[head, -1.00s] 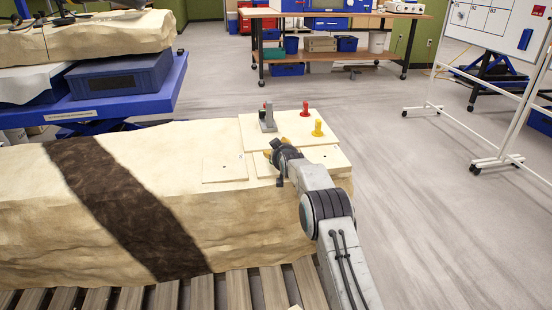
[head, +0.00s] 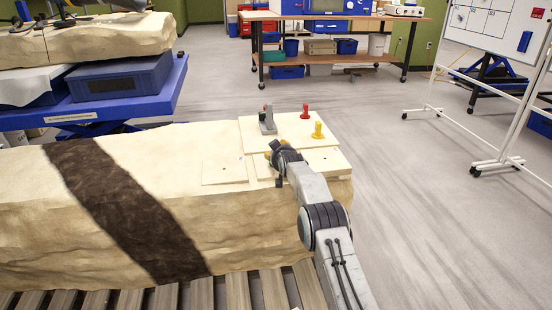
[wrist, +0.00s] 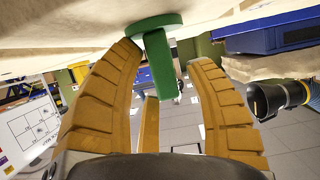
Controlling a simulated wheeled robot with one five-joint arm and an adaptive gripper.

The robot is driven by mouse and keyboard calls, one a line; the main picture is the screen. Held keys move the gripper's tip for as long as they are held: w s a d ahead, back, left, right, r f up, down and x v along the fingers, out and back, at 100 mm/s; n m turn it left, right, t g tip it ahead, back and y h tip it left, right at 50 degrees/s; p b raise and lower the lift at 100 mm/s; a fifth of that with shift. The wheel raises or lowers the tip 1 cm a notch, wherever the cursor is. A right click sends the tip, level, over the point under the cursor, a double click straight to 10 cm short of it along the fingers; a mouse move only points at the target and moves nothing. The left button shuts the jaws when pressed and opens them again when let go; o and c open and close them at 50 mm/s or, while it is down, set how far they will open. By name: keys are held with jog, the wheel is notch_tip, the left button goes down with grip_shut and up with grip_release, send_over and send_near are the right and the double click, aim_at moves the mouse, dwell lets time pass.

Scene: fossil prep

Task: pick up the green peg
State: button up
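The green peg (wrist: 160,60) shows in the wrist view, with a round flange at its upper end in the picture against a pale surface and a straight shaft pointing down. My gripper (wrist: 165,56) is open, with one ochre finger on each side of the shaft. Gaps show between the shaft and both fingers. In the head view my gripper (head: 272,153) is low over the pale boards on the block, and I cannot make out the green peg there.
A grey stand (head: 267,124), a red peg (head: 305,111) and a yellow peg (head: 318,130) stand on a pale board (head: 285,128) beyond my gripper. Another flat board (head: 224,171) lies to the left. The large striped block (head: 60,220) supports them.

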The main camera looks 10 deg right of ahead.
grip_shut()
dwell(0.5)
